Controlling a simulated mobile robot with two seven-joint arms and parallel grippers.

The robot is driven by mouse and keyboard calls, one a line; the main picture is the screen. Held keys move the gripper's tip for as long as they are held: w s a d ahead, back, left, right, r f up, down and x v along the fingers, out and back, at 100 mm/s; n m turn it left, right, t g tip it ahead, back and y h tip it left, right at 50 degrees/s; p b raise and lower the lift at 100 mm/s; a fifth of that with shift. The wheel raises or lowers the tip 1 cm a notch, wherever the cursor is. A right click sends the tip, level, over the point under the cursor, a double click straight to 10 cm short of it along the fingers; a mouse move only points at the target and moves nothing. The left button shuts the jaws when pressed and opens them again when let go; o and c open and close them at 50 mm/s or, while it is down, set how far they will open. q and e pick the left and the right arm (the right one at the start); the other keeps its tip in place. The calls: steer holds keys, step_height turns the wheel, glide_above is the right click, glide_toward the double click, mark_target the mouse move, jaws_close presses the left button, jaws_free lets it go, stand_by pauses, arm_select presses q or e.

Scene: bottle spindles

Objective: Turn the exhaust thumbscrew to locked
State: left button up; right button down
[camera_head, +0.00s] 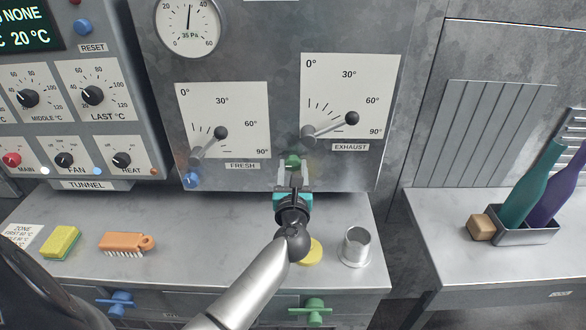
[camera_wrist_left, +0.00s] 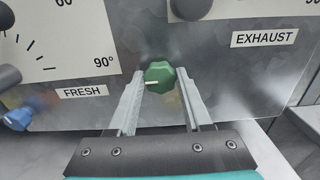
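The exhaust thumbscrew is a green lobed knob (camera_head: 292,160) low on the grey panel, left of the EXHAUST label (camera_head: 350,147). In the left wrist view the green knob (camera_wrist_left: 160,76) faces me, with a white mark pointing left. My left gripper (camera_head: 294,170) is in front of it with its fingers apart. In the wrist view the fingertips (camera_wrist_left: 161,74) lie on either side of the knob, with narrow gaps showing; whether they reach its depth I cannot tell. My right gripper is not in view.
Above are the exhaust lever (camera_head: 330,127) and fresh lever (camera_head: 209,146). A blue thumbscrew (camera_head: 191,179) sits at lower left. The counter holds a yellow-green sponge (camera_head: 60,243), an orange brush (camera_head: 127,242), a yellow disc (camera_head: 312,253) and a metal cup (camera_head: 355,248).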

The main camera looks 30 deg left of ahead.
arm_select(q)
jaws_close()
steer(key=shift+m, duration=0.3)
steer(key=m+p, duration=0.2)
steer(key=m, duration=0.1)
steer(key=shift+d, duration=0.1)
steer(key=m+p, duration=0.2)
steer(key=m, duration=0.2)
steer(key=shift+m, duration=0.4)
steer(key=m+p, duration=0.2)
steer(key=m, duration=0.3)
steer(key=shift+d+f+p, duration=0.1)
steer(key=shift+p, duration=0.2)
steer(key=shift+f+m+p, duration=0.15)
steer(key=shift+m+p, duration=0.5)
steer(key=shift+m, duration=1.85)
